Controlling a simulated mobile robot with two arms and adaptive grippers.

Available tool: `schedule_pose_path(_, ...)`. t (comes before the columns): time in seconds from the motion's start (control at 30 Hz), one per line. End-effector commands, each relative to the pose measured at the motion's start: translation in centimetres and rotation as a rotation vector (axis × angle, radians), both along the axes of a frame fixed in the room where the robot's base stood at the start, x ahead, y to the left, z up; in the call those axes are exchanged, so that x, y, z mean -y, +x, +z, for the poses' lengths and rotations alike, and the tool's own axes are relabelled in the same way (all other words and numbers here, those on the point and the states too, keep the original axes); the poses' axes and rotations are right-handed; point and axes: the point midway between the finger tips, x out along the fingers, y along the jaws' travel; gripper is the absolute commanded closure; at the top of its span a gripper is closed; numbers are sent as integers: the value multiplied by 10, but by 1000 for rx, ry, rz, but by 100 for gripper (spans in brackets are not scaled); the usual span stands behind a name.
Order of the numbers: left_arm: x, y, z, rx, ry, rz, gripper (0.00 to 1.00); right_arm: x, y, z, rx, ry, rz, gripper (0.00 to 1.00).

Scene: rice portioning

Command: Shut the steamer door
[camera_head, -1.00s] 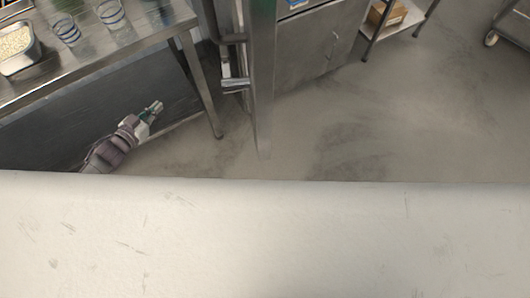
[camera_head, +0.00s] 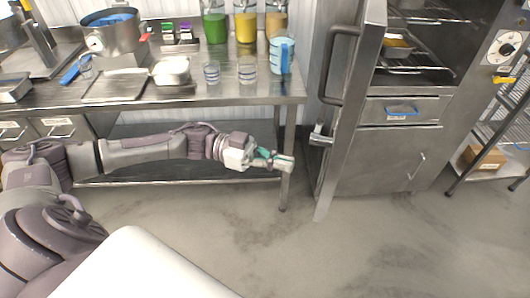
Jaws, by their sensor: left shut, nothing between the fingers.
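The steamer (camera_head: 398,150) is the tall steel cabinet right of the counter. Its upper chamber is uncovered and shows wire racks (camera_head: 415,70) with a small tray (camera_head: 397,46) inside. The steamer door (camera_head: 362,62) stands open, swung out toward me and seen nearly edge-on. A long dark handle (camera_head: 335,65) is on its left face, and a latch piece (camera_head: 321,137) sits lower down. My left gripper (camera_head: 284,162) is shut and empty, in front of the counter's right leg, left of the door and apart from it. My right gripper is not in view.
A steel counter (camera_head: 215,96) runs along the left, with a pot (camera_head: 112,32), a rice container (camera_head: 171,71), glasses (camera_head: 247,73) and a blue-striped jug (camera_head: 282,54). A shelf rack (camera_head: 500,130) stands at right. The floor (camera_head: 370,235) before the steamer is clear.

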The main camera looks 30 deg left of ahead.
Motion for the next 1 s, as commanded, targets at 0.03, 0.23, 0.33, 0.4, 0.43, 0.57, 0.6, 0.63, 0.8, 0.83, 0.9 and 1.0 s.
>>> schedule_pose_path(0.03,12,2,5,1,-6,-3,100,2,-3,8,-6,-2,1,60)
schedule_pose_path(0.23,46,10,4,1,-3,-1,100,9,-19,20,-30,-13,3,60)
schedule_pose_path(0.33,57,12,3,0,-2,0,100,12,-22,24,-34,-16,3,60)
schedule_pose_path(0.4,62,13,2,0,-2,1,100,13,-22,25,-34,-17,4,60)
schedule_pose_path(0.43,63,13,1,0,-1,0,100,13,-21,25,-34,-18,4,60)
schedule_pose_path(0.57,66,14,0,0,0,1,100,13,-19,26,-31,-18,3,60)
schedule_pose_path(0.6,66,14,0,0,0,1,100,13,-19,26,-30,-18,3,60)
schedule_pose_path(0.63,66,14,0,0,0,1,100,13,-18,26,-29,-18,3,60)
schedule_pose_path(0.8,66,14,0,0,0,1,100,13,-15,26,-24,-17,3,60)
schedule_pose_path(0.83,66,14,0,0,0,1,100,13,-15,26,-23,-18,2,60)
schedule_pose_path(0.9,68,14,0,0,-1,1,100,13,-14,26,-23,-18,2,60)
schedule_pose_path(1.0,75,16,2,1,-3,0,100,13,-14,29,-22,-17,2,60)
